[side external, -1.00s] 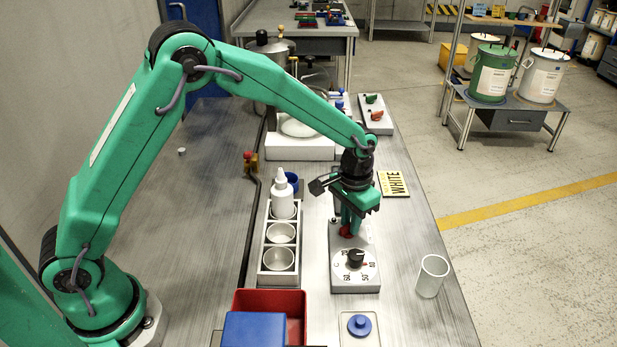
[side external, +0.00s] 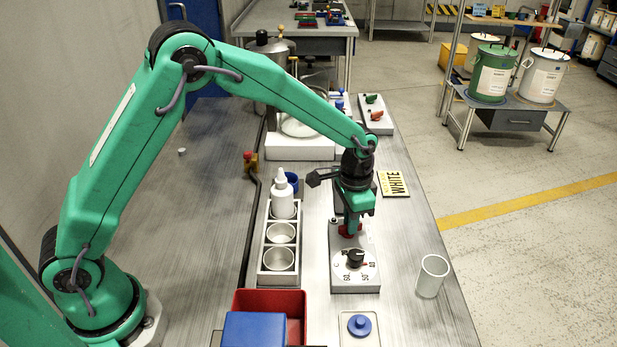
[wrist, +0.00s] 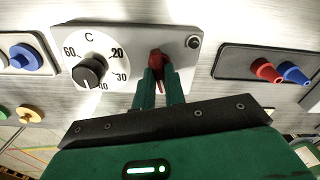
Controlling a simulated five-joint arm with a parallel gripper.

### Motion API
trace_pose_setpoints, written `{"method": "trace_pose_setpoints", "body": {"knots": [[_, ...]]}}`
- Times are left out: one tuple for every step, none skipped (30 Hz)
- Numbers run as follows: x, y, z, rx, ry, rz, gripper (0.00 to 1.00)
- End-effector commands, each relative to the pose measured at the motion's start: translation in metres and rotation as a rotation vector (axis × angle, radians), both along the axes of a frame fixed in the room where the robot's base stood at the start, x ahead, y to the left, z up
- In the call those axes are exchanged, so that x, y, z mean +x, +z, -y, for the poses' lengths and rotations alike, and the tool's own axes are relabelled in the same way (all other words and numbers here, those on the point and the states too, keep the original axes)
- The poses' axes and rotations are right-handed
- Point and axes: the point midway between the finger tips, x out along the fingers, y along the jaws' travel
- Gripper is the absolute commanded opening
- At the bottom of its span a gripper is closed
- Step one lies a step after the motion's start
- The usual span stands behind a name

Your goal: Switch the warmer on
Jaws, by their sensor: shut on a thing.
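The warmer's control box (side external: 341,284) is a pale panel on the bench, with a black knob (side external: 355,258) on a numbered white dial and a red switch (side external: 346,231) behind it. In the wrist view the black knob (wrist: 89,72) points near 40, and a small dark lamp (wrist: 194,42) sits beside the red switch (wrist: 157,56). My gripper (side external: 349,226) points down at the switch. In the wrist view my gripper (wrist: 160,78) is shut on the red switch, one finger at each side. The fingers partly hide the switch.
A clear glass (side external: 432,277) stands right of the box. A rack (side external: 266,240) with a white bottle and cups stands left of it, and a red bin (side external: 297,305) in front. A yellow-and-white sign (side external: 394,184) lies behind to the right. Another panel (wrist: 240,66) has red and blue knobs.

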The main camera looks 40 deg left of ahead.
Motion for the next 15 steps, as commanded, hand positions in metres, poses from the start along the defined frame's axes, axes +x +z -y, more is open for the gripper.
{"method": "trace_pose_setpoints", "body": {"knots": [[0.0003, 0.0009, 0.0003, -0.001, -0.042, 0.001, 0.00], [0.0002, 0.0009, 0.0003, -0.001, -0.070, 0.001, 0.00], [0.0001, 0.0009, 0.0005, -0.001, -0.108, 0.001, 0.00], [0.0000, 0.0009, 0.0006, -0.001, -0.136, 0.001, 0.00], [0.0000, 0.0009, 0.0007, -0.001, -0.165, 0.001, 0.00], [-0.0001, 0.0010, 0.0008, -0.001, -0.203, 0.001, 0.00], [-0.0001, 0.0010, 0.0008, 0.000, -0.231, 0.001, 0.00], [-0.0003, 0.0010, 0.0009, 0.000, -0.260, 0.001, 0.00], [-0.0003, 0.0010, 0.0010, 0.000, -0.298, 0.001, 0.00], [-0.0004, 0.0010, 0.0011, 0.000, -0.326, 0.001, 0.00], [-0.0005, 0.0010, 0.0012, 0.000, -0.354, 0.001, 0.00], [-0.0006, 0.0011, 0.0013, 0.000, -0.393, 0.002, 0.00], [-0.0006, 0.0011, 0.0014, 0.000, -0.421, 0.002, 0.00], [-0.0008, 0.0011, 0.0014, 0.000, -0.449, 0.002, 0.00], [-0.0009, 0.0011, 0.0014, 0.000, -0.487, 0.002, 0.00]]}}
